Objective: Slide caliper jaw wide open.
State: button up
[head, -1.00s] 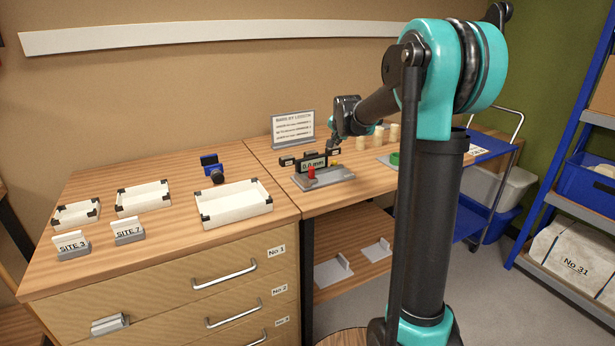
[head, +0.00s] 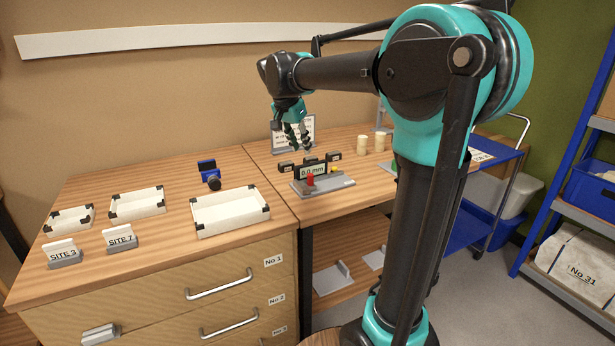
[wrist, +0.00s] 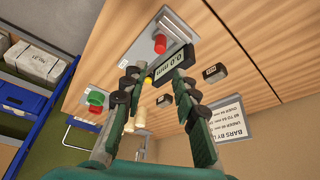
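The caliper station is a grey base (head: 334,187) on the wooden bench, with a display (head: 311,170) reading 0.0 mm and a red knob (head: 310,181) in front. A small yellow part shows at its right. In the wrist view the display (wrist: 168,62) and red knob (wrist: 160,44) appear beyond my fingers. My gripper (head: 298,140) hangs above and behind the station, pointing down, apart from it. In the wrist view my gripper (wrist: 156,80) has its fingers spread with nothing held. The caliper's jaws cannot be made out clearly.
Dark labelled blocks (head: 286,166) stand near the station, with cream cylinders (head: 380,141) to the right. A sign (head: 303,126) stands behind. White trays (head: 228,211), a blue device (head: 208,171) and site cards (head: 120,236) occupy the left cabinet top. A blue cart (head: 480,165) stands at the right.

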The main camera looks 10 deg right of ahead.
aim_at(310, 174)
jog(key=x, duration=1.4)
jog(key=shift+f, duration=0.25)
grip_shut()
jog(key=shift+d, duration=0.1)
